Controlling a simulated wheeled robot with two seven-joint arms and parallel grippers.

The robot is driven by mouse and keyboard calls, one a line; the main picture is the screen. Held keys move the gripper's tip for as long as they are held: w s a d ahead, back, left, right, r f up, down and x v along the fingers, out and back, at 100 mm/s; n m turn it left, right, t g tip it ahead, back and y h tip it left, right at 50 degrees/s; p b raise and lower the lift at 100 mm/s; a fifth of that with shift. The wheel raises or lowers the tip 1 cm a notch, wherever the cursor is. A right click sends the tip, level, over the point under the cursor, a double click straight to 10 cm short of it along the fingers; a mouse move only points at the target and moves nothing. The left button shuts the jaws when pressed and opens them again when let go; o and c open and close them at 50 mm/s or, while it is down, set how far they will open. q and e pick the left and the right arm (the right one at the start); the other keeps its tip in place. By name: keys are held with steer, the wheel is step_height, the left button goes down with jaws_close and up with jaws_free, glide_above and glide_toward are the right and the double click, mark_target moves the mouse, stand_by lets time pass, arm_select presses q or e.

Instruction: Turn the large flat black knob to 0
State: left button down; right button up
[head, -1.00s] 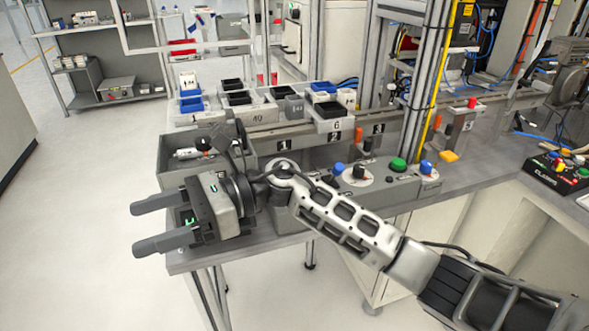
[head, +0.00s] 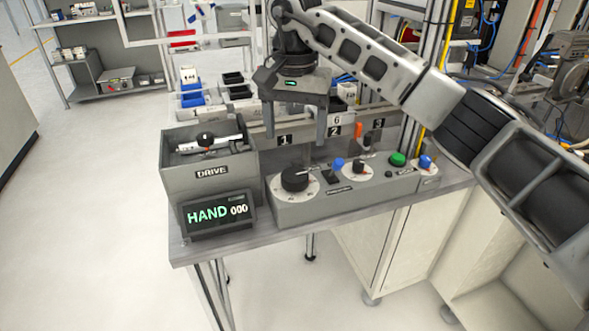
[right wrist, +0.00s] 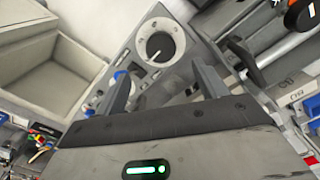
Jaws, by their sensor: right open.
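The large flat black knob (head: 294,178) sits on a pale round dial at the left end of the grey control box (head: 345,197). It also shows in the right wrist view (right wrist: 160,44), with a white pointer line; the dial's figures are too small to read. My right gripper (head: 295,128) is open and empty, fingers pointing down, above and behind the knob in the head view. In the right wrist view, the knob lies beyond the gap between the fingertips (right wrist: 159,72), apart from them. My left gripper is out of view.
A display (head: 217,214) reading "HAND 000" stands left of the box. Behind it is a grey bin (head: 180,178) marked "DRIVE". A smaller black knob (head: 359,168), blue knobs and a green button (head: 397,159) sit right of the large knob.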

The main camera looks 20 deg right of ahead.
mark_target(295, 176)
step_height(295, 176, down, 10)
steer(key=shift+r+p, duration=0.25)
steer(key=shift+p, duration=0.2)
steer(key=c, duration=1)
